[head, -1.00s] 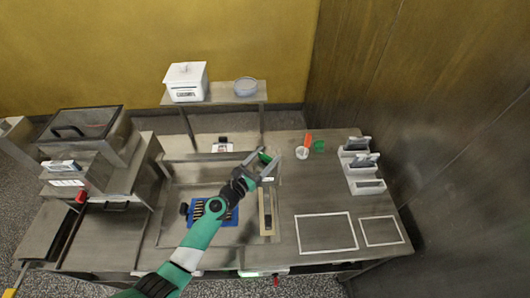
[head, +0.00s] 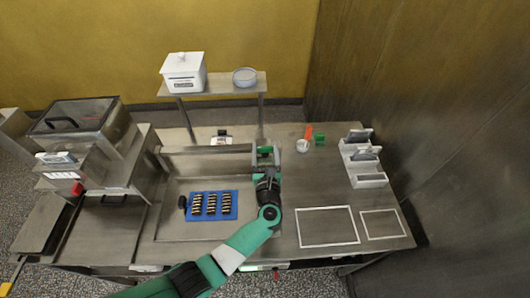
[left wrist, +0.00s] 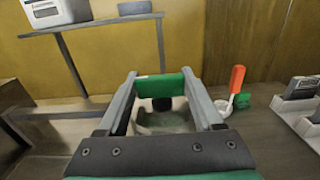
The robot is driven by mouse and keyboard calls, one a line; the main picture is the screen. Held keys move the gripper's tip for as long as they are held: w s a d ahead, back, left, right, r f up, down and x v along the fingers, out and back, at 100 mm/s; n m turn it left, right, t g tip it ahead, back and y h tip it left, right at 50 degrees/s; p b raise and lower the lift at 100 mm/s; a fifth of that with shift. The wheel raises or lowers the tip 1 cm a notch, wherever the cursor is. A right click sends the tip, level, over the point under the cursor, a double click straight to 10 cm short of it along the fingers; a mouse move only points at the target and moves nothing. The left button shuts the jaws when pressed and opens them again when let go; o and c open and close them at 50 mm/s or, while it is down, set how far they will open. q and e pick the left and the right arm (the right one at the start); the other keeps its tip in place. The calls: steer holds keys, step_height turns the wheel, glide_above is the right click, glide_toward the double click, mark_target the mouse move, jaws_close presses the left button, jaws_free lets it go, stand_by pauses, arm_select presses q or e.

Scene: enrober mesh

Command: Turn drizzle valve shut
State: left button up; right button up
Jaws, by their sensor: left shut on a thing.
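The drizzle valve's green handle (left wrist: 160,87) lies crosswise between the two fingers of my left gripper (left wrist: 159,76) in the left wrist view, with a dark stem below it. The gripper is shut on it. In the head view my left gripper (head: 265,152) is at the right end of the grey bar behind the tray area, with the green handle (head: 265,150) mostly hidden between the fingers. My right gripper is not in view.
A blue mat (head: 234,206) with rows of dark pieces lies left of my arm. A white cup (head: 302,146), an orange-handled tool (head: 308,132) and a green block (head: 319,139) stand right of the gripper. White bins (head: 370,181) are further right. Outlined areas (head: 327,211) are empty.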

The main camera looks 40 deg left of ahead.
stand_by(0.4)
arm_select(q)
steer(key=o, duration=1.4)
steer(key=shift+c, duration=0.2)
steer(key=p+v, duration=0.1)
steer(key=v, duration=1)
steer(key=shift+s+d, duration=0.15)
steer(key=shift+d, duration=0.05)
